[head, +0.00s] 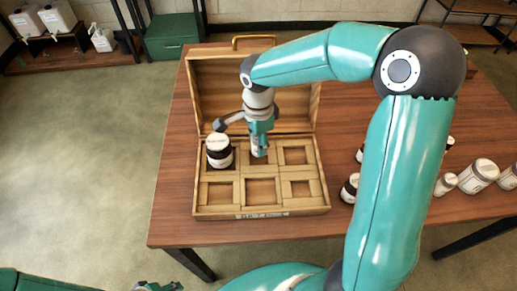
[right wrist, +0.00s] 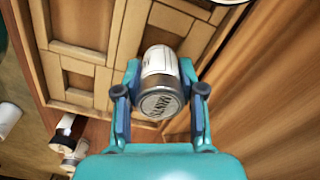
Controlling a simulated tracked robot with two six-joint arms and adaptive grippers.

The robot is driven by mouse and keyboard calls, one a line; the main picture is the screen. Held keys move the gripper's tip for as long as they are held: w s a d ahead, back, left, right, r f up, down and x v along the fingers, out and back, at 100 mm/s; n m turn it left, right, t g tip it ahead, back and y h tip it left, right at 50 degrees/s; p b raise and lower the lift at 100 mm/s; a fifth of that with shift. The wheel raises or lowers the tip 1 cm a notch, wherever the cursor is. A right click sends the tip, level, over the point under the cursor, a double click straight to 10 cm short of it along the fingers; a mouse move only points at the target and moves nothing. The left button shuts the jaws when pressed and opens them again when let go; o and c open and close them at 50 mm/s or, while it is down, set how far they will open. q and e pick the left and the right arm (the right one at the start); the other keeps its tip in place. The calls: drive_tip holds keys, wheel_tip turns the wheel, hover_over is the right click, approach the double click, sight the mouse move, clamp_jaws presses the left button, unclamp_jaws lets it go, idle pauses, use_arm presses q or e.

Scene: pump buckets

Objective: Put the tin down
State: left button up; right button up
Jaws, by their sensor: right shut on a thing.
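My right gripper (head: 259,148) is shut on a tin, over the back middle compartment of an open wooden box (head: 262,212). In the right wrist view the tin (right wrist: 160,62) has a pale label and a dark grey end with lettering, and a finger is on each side. In the head view the gripper mostly hides the tin. I cannot tell whether the tin touches the compartment floor. My left gripper (head: 158,286) is only partly in view at the bottom edge; its opening is unclear.
The other visible compartments look empty. The box lid (head: 215,90) stands open behind. Several jars, including a large white one (head: 478,174), stand on the table (head: 180,232) at the right, partly behind my right arm.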

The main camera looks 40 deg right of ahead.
drive_tip(key=shift+f, duration=1.85)
drive_tip(key=o, duration=1.1)
drive_tip(key=shift+f, duration=0.1)
drive_tip(key=shift+o, duration=0.2)
wheel_tip(320, 180, up, 12)
drive_tip(key=shift+r, duration=0.15)
